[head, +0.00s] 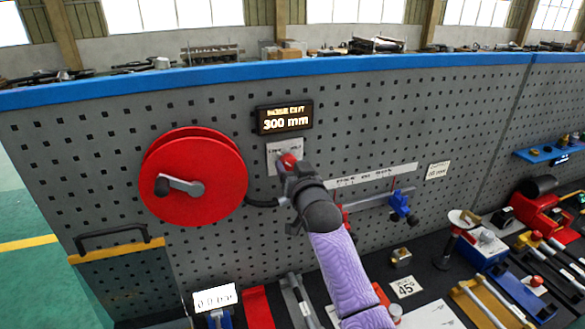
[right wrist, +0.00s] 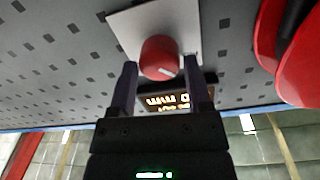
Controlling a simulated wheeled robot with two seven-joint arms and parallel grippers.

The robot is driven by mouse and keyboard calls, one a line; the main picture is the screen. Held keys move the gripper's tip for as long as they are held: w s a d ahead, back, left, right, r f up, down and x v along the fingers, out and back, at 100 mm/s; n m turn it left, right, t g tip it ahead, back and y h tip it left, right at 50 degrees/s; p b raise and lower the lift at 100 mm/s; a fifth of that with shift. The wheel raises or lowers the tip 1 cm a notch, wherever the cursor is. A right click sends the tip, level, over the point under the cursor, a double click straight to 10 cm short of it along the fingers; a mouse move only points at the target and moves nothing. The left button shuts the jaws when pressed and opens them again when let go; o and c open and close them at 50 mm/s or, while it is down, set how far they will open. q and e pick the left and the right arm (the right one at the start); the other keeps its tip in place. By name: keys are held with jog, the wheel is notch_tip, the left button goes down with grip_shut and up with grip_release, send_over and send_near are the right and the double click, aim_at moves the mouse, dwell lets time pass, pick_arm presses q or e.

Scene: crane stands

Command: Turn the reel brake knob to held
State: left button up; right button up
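The red brake knob (head: 287,160) sits on a small white plate (head: 272,158) on the grey pegboard, right of the red reel (head: 205,190). In the right wrist view the knob (right wrist: 159,57) has a white pointer mark towards its lower right edge. My right gripper (right wrist: 162,72) is open, with one finger on each side of the knob and small gaps showing; I cannot tell whether it touches. In the head view the gripper (head: 291,168) partly hides the knob and the plate's lettering. My left gripper is not in view.
A lit display (head: 285,118) reading 300 mm is above the knob. The reel has a grey crank (head: 180,186). A rail with a blue clamp (head: 400,203) is to the right. Tools and a 45° card (head: 405,287) crowd the bench below.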

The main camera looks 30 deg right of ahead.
grip_shut()
jog(key=shift+m, duration=0.3)
jog(key=m+p, duration=0.2)
jog(key=shift+r+m, duration=0.15)
jog(key=shift+m, duration=0.15)
jog(key=m+p, duration=0.1)
jog(key=m, duration=0.3)
jog(key=shift+d+p, duration=0.1)
jog(key=shift+p, duration=0.25)
jog(key=m+p, duration=0.1)
jog(key=m, duration=0.4)
jog(key=shift+m, duration=0.4)
jog(key=m, duration=0.4)
jog(key=shift+f+p, duration=0.25)
jog(key=shift+p, duration=0.15)
jog(key=shift+m+y, duration=0.3)
jog(key=shift+m, duration=0.1)
